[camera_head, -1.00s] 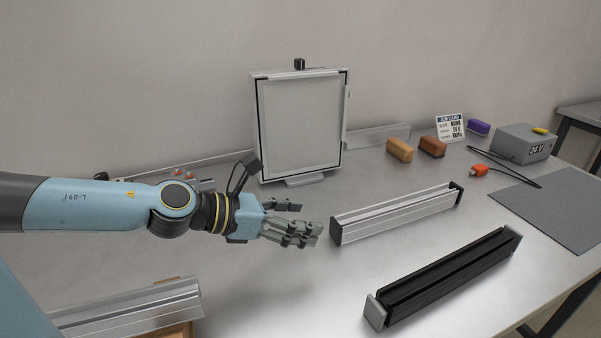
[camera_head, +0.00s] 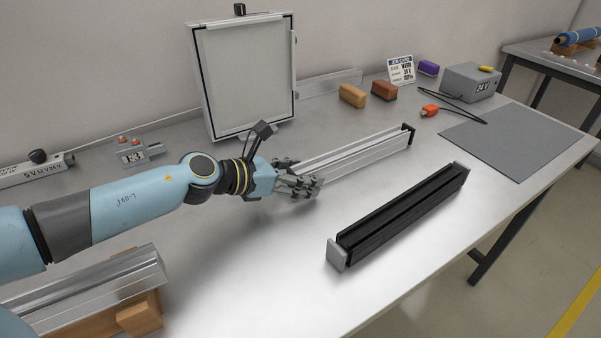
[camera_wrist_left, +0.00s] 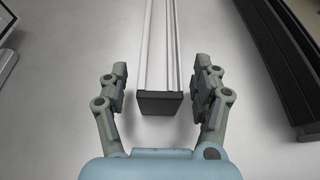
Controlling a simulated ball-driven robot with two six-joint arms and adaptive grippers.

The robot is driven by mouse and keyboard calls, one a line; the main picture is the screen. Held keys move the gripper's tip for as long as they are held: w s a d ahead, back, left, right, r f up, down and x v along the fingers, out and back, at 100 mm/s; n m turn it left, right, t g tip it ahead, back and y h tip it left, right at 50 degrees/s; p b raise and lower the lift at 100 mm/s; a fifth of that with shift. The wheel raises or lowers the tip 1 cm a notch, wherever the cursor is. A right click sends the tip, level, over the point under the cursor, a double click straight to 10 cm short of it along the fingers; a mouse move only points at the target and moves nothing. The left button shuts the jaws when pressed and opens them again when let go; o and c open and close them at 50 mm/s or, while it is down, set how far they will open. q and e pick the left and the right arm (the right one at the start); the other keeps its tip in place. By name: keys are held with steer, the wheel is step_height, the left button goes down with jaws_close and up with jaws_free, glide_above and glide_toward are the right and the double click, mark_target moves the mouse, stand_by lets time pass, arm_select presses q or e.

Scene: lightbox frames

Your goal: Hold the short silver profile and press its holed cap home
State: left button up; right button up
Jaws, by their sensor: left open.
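A silver profile (camera_head: 365,151) with dark end caps lies on the table, running away to the right. Its far cap (camera_head: 411,134) is black; I cannot make out a hole in it. My left gripper (camera_head: 308,178) is at the profile's near end and hides that end in the head view. In the left wrist view, the near black cap (camera_wrist_left: 160,103) sits between the open fingers (camera_wrist_left: 161,68), with a gap on each side. The silver body (camera_wrist_left: 160,45) runs on beyond the fingertips. My right gripper is not in view.
A black profile (camera_head: 405,215) with grey caps lies to the right. Another silver profile (camera_head: 90,290) rests on wooden blocks (camera_head: 137,315) at lower left. A framed light panel (camera_head: 245,80) stands behind the gripper. The front middle of the table is clear.

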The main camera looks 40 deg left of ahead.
arm_select(q)
steer(key=shift+c, duration=1.4)
jaws_close()
stand_by(0.5)
